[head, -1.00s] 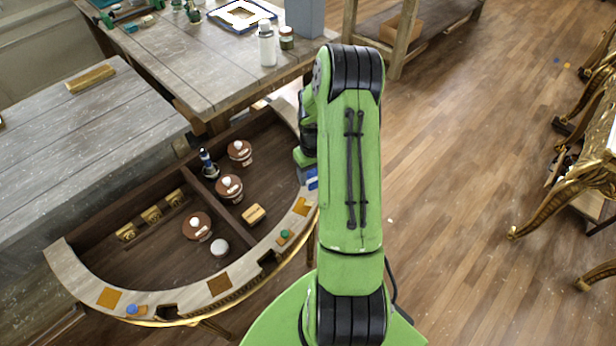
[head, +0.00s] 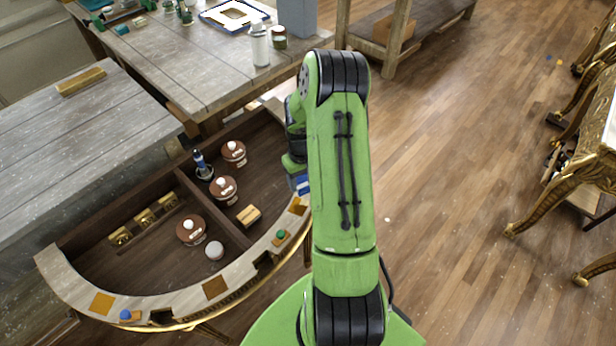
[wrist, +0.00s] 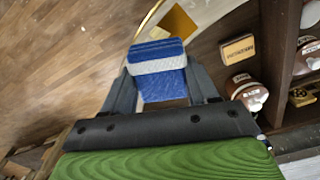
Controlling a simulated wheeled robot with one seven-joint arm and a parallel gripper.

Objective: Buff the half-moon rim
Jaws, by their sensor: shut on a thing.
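The half-moon console (head: 152,302) has a pale curved rim with gold squares and a gilt edge, and a dark compartmented inside. My gripper (wrist: 160,84) is shut on a blue block with a white band (wrist: 158,64), which looks like a buffing pad. In the wrist view the pad is beside the rim (wrist: 205,12), close to a gold square (wrist: 180,22). In the head view only a bit of the blue pad (head: 303,184) shows, at the rim's right end. My arm hides the rest. I cannot tell whether the pad touches the rim.
Inside the console are several brown lidded pots (head: 190,229), a wooden block (head: 248,215), a dark blue bottle (head: 201,163) and gold blocks (head: 145,218). Blue (head: 125,314) and green (head: 281,235) knobs sit on the rim.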

